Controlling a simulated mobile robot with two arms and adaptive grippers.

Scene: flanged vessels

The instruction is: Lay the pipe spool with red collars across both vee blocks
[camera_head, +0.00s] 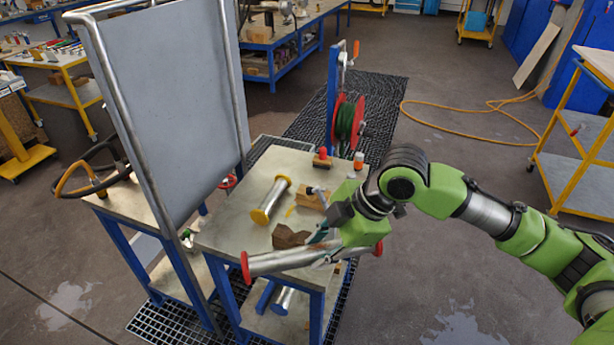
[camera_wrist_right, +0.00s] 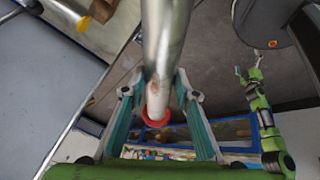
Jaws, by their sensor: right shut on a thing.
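The pipe spool with red collars (camera_head: 285,262) is a silver tube with a red disc at each end. My right gripper (camera_head: 328,240) is shut around it, holding it nearly level by the table's front edge. The spool also runs between the fingers in the right wrist view (camera_wrist_right: 166,40), one red collar beyond them. A dark brown block (camera_head: 289,237) and a lighter wooden block (camera_head: 310,200) on the table look like the vee blocks; their grooves are unclear. A green arm shows small in the wrist view; its gripper (camera_wrist_right: 255,70) is too small to read.
A spool with yellow collars (camera_head: 271,200) lies on the table (camera_head: 226,218), left of the blocks. A grey upright panel (camera_head: 175,100) stands at the left. Small red-topped items (camera_head: 322,158) and a hose reel (camera_head: 345,122) are at the back.

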